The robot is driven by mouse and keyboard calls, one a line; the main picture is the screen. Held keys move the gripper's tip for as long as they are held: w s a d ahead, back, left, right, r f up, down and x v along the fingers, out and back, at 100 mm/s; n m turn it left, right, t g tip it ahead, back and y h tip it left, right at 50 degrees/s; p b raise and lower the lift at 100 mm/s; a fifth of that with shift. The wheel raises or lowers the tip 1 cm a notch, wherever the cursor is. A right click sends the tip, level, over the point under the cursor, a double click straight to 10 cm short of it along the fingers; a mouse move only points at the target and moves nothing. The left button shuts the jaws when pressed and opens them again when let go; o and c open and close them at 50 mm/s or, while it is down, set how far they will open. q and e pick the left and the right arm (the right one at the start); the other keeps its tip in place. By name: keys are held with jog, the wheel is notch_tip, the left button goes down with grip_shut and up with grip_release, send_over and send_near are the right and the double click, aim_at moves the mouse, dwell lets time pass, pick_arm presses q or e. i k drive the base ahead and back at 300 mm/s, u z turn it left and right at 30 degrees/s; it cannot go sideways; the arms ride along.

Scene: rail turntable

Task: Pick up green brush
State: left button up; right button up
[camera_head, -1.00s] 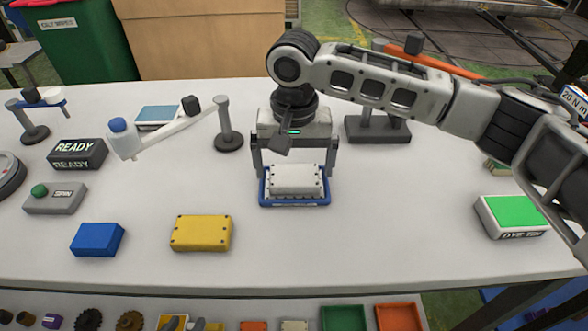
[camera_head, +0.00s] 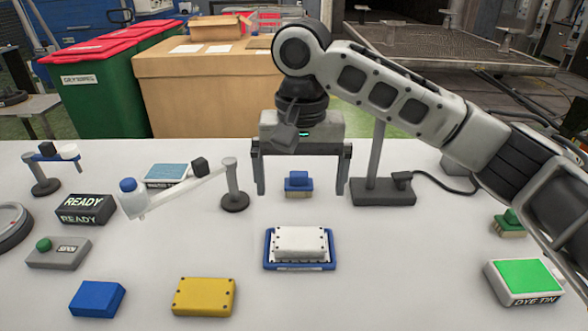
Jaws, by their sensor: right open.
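The green brush (camera_head: 509,223) lies at the right of the table, behind the green-topped dye tin; my right forearm passes close beside it in the picture. My right gripper (camera_head: 301,190) is open and empty, fingers pointing down, above the table's middle. It is well to the left of the green brush. A blue-handled brush (camera_head: 298,184) shows between its fingers, farther back on the table. My left gripper does not show.
A white block (camera_head: 300,241) sits in a blue tray (camera_head: 269,263) at the centre. The dye tin (camera_head: 524,281) is at the right front. A grey stand (camera_head: 384,192) rises behind. Yellow (camera_head: 204,296) and blue (camera_head: 97,298) blocks lie at left front.

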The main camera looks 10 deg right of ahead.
aim_at(508, 224)
jog(key=k, duration=1)
